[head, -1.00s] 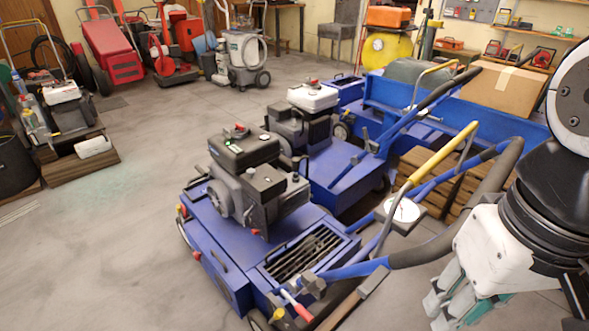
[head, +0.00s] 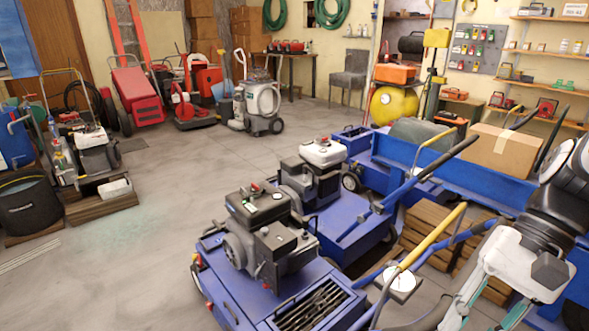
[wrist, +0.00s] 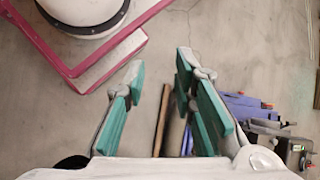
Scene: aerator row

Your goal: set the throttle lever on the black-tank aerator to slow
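The black-tank aerator stands in front in the head view, with its black tank (head: 258,205) and engine on a blue deck (head: 235,290). Its slotted grate (head: 312,305) shows at the bottom edge, and the lower handle parts are cut off. I cannot make out its throttle lever or the lever's setting. My gripper (wrist: 160,63) is open and empty in the wrist view, its teal-padded fingers apart above the floor. In the head view my gripper is at the lower right, right of this aerator, partly out of frame. It touches no lever that I can see.
A white-tank aerator (head: 322,152) stands just behind. A yellow-gripped bar (head: 433,243) and a round white dial (head: 400,280) lie between the front aerator and my arm. Wooden crates (head: 435,225) and a cardboard box (head: 500,150) are beyond.

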